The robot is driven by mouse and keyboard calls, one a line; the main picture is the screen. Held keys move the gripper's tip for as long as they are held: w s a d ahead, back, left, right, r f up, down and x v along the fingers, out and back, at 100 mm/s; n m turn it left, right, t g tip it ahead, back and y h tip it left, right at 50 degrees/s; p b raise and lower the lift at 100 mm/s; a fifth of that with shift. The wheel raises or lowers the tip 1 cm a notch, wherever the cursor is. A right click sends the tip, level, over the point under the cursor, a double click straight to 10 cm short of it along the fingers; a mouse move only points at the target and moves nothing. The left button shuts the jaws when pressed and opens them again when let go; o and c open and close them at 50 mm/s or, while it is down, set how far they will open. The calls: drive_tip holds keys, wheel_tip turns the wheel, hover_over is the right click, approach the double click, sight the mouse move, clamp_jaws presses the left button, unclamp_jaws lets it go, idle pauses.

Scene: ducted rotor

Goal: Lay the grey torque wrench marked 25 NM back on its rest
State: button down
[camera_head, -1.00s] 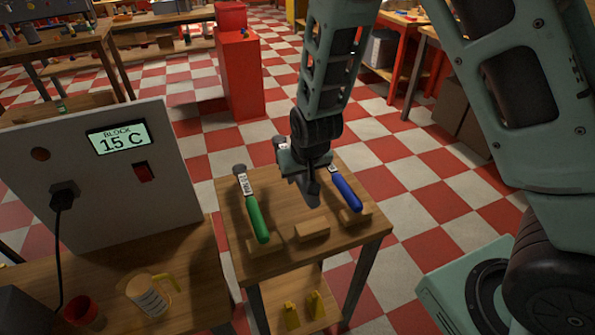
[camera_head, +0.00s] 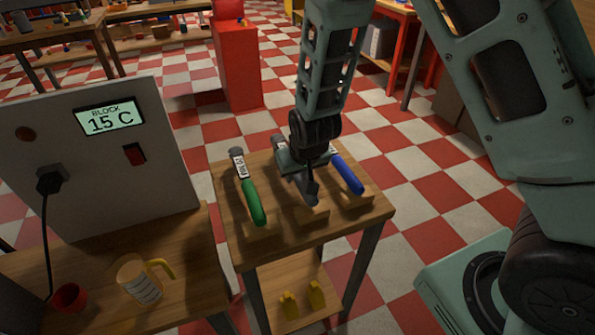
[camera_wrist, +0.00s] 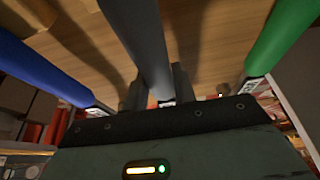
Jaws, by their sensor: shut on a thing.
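My gripper (camera_head: 290,160) is shut on the grey torque wrench (camera_head: 306,188) above the small wooden table, between a green-handled wrench (camera_head: 252,200) and a blue-handled one (camera_head: 347,174). The grey handle points toward the front, over the middle wooden rest block (camera_head: 313,215). I cannot tell whether it touches the block. In the wrist view my gripper fingers (camera_wrist: 153,90) close around the grey wrench (camera_wrist: 139,35), with the blue handle (camera_wrist: 40,70) left and the green handle (camera_wrist: 280,38) right. Its marking cannot be read; my gripper hides its head end.
The wooden table (camera_head: 235,242) has a lower shelf with yellow pieces (camera_head: 302,300). A red cabinet (camera_head: 237,65) stands behind.

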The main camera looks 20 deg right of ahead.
drive_tip(key=shift+f, duration=0.35)
idle(0.4)
drive_tip(key=c, duration=1.1)
unclamp_jaws()
drive_tip(key=shift+o, duration=0.2)
drive_tip(key=p+v, duration=0.4)
drive_tip(key=v, duration=1.3)
drive_tip(key=shift+s+r+p, duration=0.15)
drive_tip(key=shift+p, duration=0.15)
drive_tip(key=s+a+r+n+g, duration=0.1)
drive_tip(key=s+a+r+n, duration=0.1)
drive_tip(key=s, duration=0.4)
drive_tip(key=s+a+r+n+g, duration=0.2)
drive_tip(key=s+n, duration=0.1)
drive_tip(key=s, duration=0.4)
drive_tip(key=s+a+r+n+g, duration=0.1)
drive_tip(key=s+a+r+n, duration=0.1)
drive_tip(key=s, duration=0.5)
drive_tip(key=shift+n+y, duration=0.3)
